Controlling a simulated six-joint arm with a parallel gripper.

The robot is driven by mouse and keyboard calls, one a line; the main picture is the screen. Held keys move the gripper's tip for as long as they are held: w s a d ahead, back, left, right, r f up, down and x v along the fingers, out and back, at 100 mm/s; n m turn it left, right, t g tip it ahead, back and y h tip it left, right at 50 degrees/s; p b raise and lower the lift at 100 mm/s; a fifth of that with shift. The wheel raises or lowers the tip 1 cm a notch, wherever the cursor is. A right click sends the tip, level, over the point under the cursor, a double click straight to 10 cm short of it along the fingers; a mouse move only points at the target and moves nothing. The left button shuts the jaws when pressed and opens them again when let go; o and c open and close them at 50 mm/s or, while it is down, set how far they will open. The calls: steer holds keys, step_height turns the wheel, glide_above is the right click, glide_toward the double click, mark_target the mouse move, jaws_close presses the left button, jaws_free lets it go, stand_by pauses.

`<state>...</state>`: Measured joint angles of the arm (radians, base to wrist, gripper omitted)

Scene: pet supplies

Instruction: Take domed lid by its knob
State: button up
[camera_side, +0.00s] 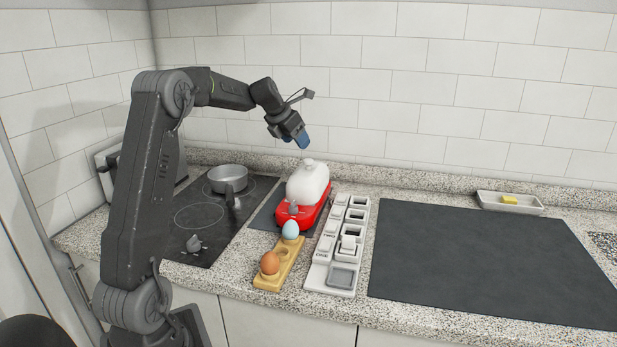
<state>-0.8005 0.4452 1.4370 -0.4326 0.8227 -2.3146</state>
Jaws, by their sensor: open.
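A white domed lid (307,184) sits on a red base (298,217) near the middle of the counter. Its small knob (308,162) is at the top of the dome. My gripper (303,142), with blue fingertips, is open and above the knob, apart from it. It points downward at a slant. The gap between the fingers is hard to see from this side.
A wooden holder (283,262) with a brown egg (270,262) and a pale blue egg (290,229) stands in front. A white compartment rack (330,264) is to the right, then a dark mat (480,255) with clear room. A pot (227,178) stands on the cooktop at left.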

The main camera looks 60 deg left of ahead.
mark_target(308, 160)
steer(key=x, duration=0.9)
steer(key=shift+s, duration=0.1)
jaws_close()
stand_by(0.4)
